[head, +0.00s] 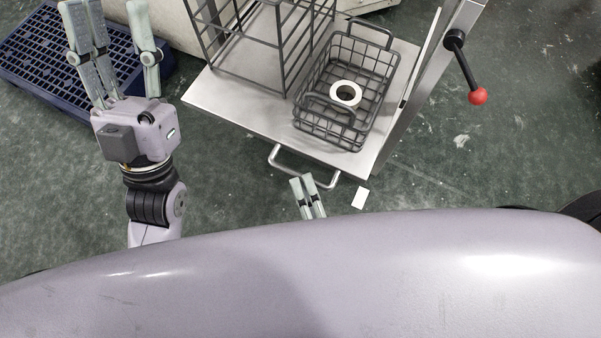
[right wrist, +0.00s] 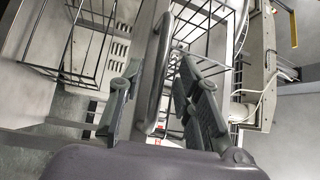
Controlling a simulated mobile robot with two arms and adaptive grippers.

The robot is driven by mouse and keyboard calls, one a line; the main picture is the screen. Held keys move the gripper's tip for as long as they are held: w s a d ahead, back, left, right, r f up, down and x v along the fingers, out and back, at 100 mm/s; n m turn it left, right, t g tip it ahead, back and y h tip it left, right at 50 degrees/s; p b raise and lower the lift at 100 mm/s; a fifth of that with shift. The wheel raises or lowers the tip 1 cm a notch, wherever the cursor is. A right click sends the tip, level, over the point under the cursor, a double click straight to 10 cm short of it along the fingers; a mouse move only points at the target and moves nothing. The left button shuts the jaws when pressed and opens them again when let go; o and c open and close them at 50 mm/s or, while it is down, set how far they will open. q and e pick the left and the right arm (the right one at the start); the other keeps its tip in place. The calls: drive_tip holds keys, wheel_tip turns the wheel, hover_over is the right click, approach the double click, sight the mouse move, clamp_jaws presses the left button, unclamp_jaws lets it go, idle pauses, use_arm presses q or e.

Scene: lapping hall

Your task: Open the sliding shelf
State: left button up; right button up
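The sliding shelf (head: 230,107) is a flat metal plate, seen in the head view at upper centre. Its bent bar handle (head: 303,173) sticks out from the front edge. My right gripper (head: 301,180) is just in front of this handle, its palm hidden behind my own body. In the right wrist view the handle (right wrist: 153,88) runs lengthwise between the two fingers, with gaps visible on both sides; whether it is fully at fingertip depth is hard to tell. The right gripper looks open. My left gripper (head: 108,8) is open and empty at upper left, away from the shelf.
A dark wire basket (head: 322,104) with a white ring (head: 345,94) stands on the shelf, beside a taller wire rack (head: 222,46). A lever with a red knob (head: 477,97) juts out at right. A blue pallet (head: 35,70) lies under the left gripper.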

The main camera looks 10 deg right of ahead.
drive_tip(key=v, duration=0.8)
drive_tip(key=shift+s, duration=0.3)
